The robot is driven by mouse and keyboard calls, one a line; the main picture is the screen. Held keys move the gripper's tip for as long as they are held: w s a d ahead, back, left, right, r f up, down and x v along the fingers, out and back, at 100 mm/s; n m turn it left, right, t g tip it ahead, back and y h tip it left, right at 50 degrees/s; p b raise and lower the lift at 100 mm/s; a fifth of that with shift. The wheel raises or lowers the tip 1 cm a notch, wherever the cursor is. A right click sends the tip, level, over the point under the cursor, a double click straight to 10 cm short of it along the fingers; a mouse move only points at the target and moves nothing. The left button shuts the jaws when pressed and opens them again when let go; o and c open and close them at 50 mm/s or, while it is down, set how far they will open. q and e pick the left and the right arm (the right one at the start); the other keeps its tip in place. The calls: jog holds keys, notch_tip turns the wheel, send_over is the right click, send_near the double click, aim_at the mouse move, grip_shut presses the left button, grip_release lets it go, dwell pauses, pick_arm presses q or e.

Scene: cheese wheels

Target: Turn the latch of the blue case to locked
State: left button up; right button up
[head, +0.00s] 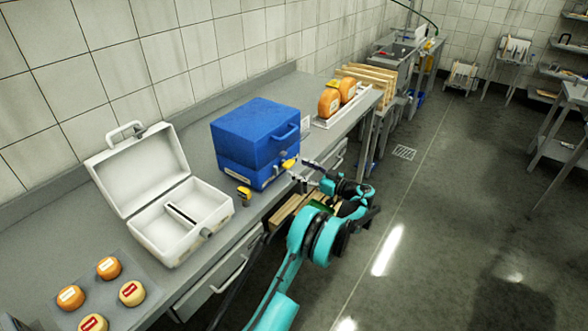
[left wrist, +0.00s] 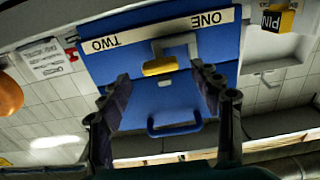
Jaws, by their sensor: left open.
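The blue case (head: 255,135) stands closed on the counter. Its yellow latch (head: 288,163) is on the front face, above a white strip reading ONE and TWO. In the left wrist view, which is upside down, the yellow latch (left wrist: 160,66) has a grey bracket beside it, and the case's blue handle (left wrist: 175,130) shows below. My left gripper (head: 307,175) is open in front of the case. In the left wrist view its fingers flank the latch; I cannot tell whether they touch it. My right gripper is not in view.
An open white case (head: 150,180) stands left of the blue one. A yellow block marked PIN (left wrist: 280,20) stands on the counter near the blue case. Orange cheese wheels (head: 329,103) are behind on the right, and small cheeses (head: 109,267) lie at front left.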

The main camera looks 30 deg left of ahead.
aim_at(292, 165)
pick_arm(q)
jog(key=shift+w+a+b, duration=0.15)
jog(key=shift+a+b, duration=0.2)
jog(key=shift+a, duration=1.45)
jog(key=shift+c, duration=0.3)
jog(key=c, duration=1.1)
